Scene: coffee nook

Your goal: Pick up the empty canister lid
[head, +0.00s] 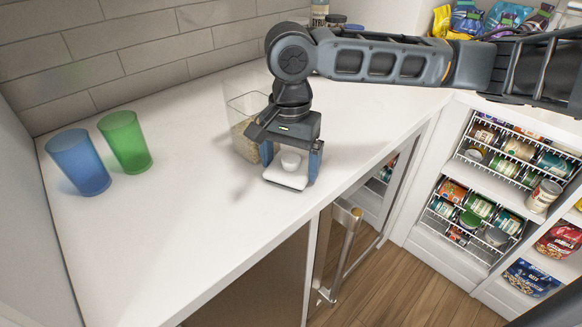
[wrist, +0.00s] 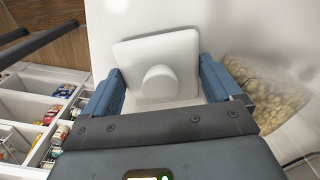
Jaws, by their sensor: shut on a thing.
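The canister lid (head: 282,180) is a white rounded square with a round knob on top. It also shows in the wrist view (wrist: 184,47), with the knob facing the camera. My gripper (head: 291,166) is shut on the lid, with one blue finger at each side of it; the fingers also show in the wrist view (wrist: 159,90). The lid is level, at or just above the white counter; I cannot tell whether it touches. A clear canister (head: 243,108) with pale contents stands just behind and left of my gripper, and shows at the right of the wrist view (wrist: 265,95).
A blue cup (head: 78,162) and a green cup (head: 126,143) stand at the left of the counter (head: 190,215). Jars (head: 336,20) stand at the back wall. The counter's front edge is close to the lid. Shelves of cans (head: 490,190) are at the right.

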